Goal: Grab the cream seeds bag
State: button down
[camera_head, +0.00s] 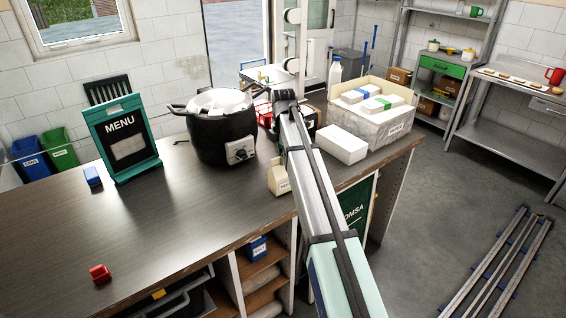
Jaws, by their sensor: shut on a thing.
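A small cream bag (277,178) with a dark label band low on its front is near the front edge of the dark counter (190,215). It looks upright, and the label is too small to read fully. My arm crosses the middle of the view and hides the bag's right side. My gripper cannot be made out; the arm hides the space beside the bag. Whether the bag touches the counter cannot be told.
A black pot (222,135) and a green menu stand (122,140) are behind left. A white box (341,143) and a crate of cartons (378,125) are right of my arm. Small blue (92,176) and red (100,273) items lie left. The counter's middle left is clear.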

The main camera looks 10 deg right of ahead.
notch_tip(320, 180, up, 20)
jog(key=shift+f+b, duration=0.25)
jog(key=shift+b, duration=0.2)
jog(key=shift+a, duration=0.1)
